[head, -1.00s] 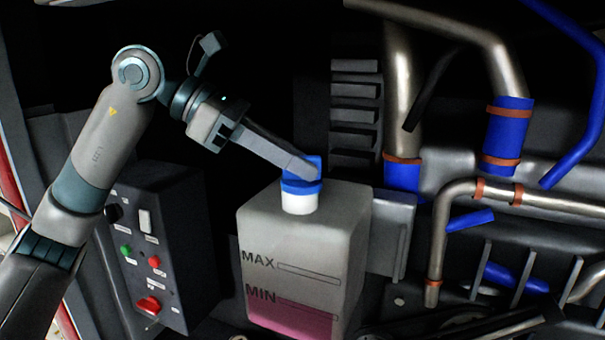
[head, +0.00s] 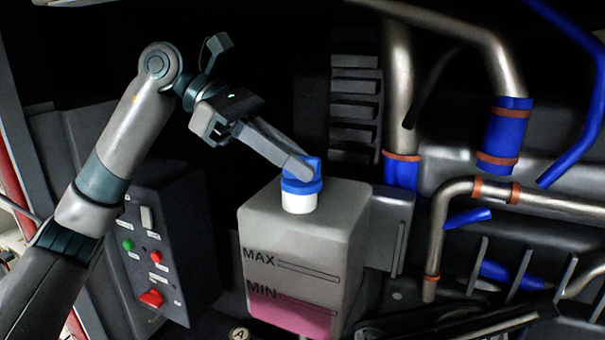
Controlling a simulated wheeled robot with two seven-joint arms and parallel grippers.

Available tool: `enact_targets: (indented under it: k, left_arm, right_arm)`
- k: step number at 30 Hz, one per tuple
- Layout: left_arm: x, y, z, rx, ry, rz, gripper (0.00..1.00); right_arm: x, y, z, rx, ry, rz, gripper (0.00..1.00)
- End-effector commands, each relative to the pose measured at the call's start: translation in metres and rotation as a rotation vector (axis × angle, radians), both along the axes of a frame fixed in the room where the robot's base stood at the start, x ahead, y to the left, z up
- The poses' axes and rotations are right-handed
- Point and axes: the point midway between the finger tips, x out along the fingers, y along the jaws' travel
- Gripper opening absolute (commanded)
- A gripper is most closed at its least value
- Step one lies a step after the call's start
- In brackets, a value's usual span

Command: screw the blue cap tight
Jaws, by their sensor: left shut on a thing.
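The blue cap (head: 300,186) sits on the white neck (head: 299,203) of a grey-white tank (head: 305,235). The tank carries MAX and MIN marks, and pink liquid (head: 290,316) shows at about the MIN mark. My left gripper (head: 305,171) reaches in from the upper left and is shut on the raised grip of the blue cap. Its fingers hide part of the cap's top. I cannot tell how tight the cap sits. My right gripper is not in view.
A dark control box (head: 155,245) with red and green buttons stands left of the tank, below my left arm. Metal pipes (head: 399,90) with blue hoses (head: 505,135) and orange clamps fill the right side. A dark space lies behind the tank.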

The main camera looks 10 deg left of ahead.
Motion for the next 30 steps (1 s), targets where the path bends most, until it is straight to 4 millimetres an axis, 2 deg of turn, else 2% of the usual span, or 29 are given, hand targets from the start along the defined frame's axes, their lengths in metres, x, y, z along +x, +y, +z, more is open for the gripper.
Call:
enact_targets:
  k: [1,13,14,16,25,28,30]
  left_arm:
    - [-0.0012,-0.0016,-0.0052,0.013,0.011,-0.03,0.0]
    - [-0.0011,-0.0007,-0.0063,0.014,0.007,-0.076,0.0]
    - [-0.0011,-0.0007,-0.0063,0.014,0.007,-0.076,0.17]
    - [-0.001,-0.0006,-0.0062,0.013,0.007,-0.075,0.34]
    - [-0.0004,-0.0001,-0.0061,0.013,0.006,-0.073,0.34]
    - [-0.0002,0.0,-0.0059,0.013,0.007,-0.071,0.45]
    - [-0.0001,0.0001,-0.0059,0.013,0.006,-0.07,0.45]
  right_arm:
    - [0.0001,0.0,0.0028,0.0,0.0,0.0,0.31]
    - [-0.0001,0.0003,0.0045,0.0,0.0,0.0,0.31]
    - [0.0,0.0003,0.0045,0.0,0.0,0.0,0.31]
    - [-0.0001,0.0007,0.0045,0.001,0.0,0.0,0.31]
    - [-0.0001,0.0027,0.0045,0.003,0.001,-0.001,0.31]
    - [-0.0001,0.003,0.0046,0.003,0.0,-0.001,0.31]
    - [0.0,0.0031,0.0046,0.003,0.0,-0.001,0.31]
